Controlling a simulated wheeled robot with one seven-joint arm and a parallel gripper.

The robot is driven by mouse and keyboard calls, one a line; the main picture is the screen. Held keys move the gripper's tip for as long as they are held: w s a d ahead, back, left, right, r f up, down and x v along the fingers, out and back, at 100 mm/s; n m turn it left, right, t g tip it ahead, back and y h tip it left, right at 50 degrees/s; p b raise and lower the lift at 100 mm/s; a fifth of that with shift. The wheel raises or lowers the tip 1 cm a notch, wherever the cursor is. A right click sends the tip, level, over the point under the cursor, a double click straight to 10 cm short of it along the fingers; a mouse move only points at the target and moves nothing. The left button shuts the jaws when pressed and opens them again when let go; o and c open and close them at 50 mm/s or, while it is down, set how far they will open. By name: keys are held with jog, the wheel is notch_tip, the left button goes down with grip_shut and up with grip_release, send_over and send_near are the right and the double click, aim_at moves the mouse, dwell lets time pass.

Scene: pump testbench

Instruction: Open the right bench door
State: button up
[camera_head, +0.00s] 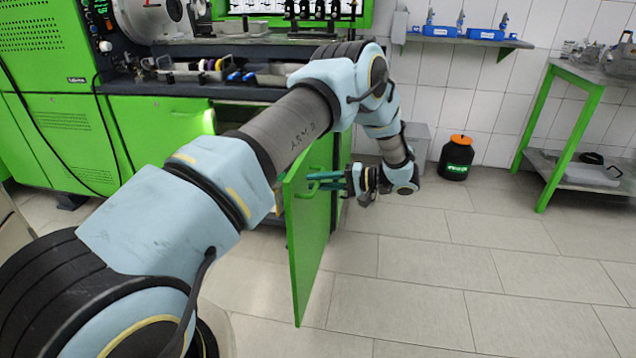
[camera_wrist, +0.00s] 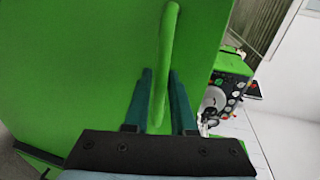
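The right bench door (camera_head: 310,240) is a green panel swung well out from the green bench, standing nearly edge-on in the head view. Its green bar handle (camera_head: 305,192) is on the face towards my gripper. My gripper (camera_head: 314,181) is at the handle, coming from the right. In the wrist view the door (camera_wrist: 70,60) fills the left and middle. The handle (camera_wrist: 166,50) runs down between the two teal fingers of my gripper (camera_wrist: 160,75). The fingers stand apart on either side of it, with a narrow gap visible; firm contact cannot be seen.
The green bench (camera_head: 150,140) stands behind my arm, and my arm hides part of its opening. A black canister with an orange lid (camera_head: 456,157) and a green-legged table (camera_head: 575,125) stand at the right. The tiled floor (camera_head: 430,270) right of the door is clear.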

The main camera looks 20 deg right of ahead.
jog(key=o, duration=0.3)
jog(key=b+v, duration=0.2)
jog(key=v, duration=0.8)
jog(key=shift+s+d, duration=0.2)
jog(key=shift+d, duration=0.15)
jog(key=shift+r, duration=0.1)
